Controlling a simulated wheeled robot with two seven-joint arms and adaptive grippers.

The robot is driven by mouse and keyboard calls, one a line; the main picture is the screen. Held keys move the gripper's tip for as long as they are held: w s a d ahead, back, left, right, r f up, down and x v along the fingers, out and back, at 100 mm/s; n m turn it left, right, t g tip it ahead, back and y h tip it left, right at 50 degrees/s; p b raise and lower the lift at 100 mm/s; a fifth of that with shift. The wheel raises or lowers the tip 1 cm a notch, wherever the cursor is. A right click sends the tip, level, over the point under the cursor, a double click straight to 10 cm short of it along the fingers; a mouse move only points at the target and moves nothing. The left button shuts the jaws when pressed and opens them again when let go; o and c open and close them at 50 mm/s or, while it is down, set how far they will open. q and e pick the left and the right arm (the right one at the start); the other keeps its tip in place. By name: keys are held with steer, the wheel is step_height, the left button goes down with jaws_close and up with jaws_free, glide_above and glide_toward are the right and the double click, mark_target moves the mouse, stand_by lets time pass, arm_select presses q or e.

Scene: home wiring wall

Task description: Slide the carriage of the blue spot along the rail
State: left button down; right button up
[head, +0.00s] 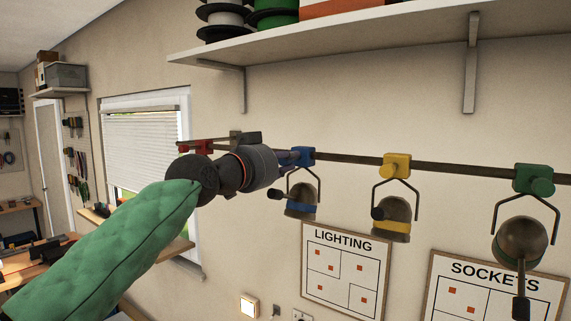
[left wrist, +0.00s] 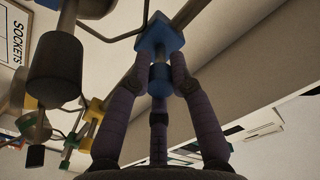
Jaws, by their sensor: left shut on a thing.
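The blue carriage (head: 304,156) sits on the dark rail (head: 353,159), with the blue-banded spot (head: 301,200) hanging below it on a bracket. My left gripper (head: 289,157) reaches in from the left and meets the carriage. In the left wrist view the gripper's fingers (left wrist: 161,77) are closed on both sides of the round blue knob under the blue carriage block (left wrist: 158,36). In the head view the gripper hides part of the knob and of the rail behind it. My right gripper is not in view.
To the right on the rail are the yellow carriage (head: 396,166) and the green carriage (head: 534,179), each with its own spot. A red carriage (head: 196,146) is at the left end. Rail between blue and yellow is clear. A shelf (head: 350,40) is above; LIGHTING (head: 345,266) and SOCKETS boards hang below.

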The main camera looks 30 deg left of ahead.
arm_select(q)
steer(key=shift+a, duration=0.1)
steer(key=c, duration=1.1)
jaws_free()
steer(key=shift+w, duration=0.1)
steer(key=s, duration=0.8)
steer(key=s+a, duration=0.1)
steer(key=s, duration=0.3)
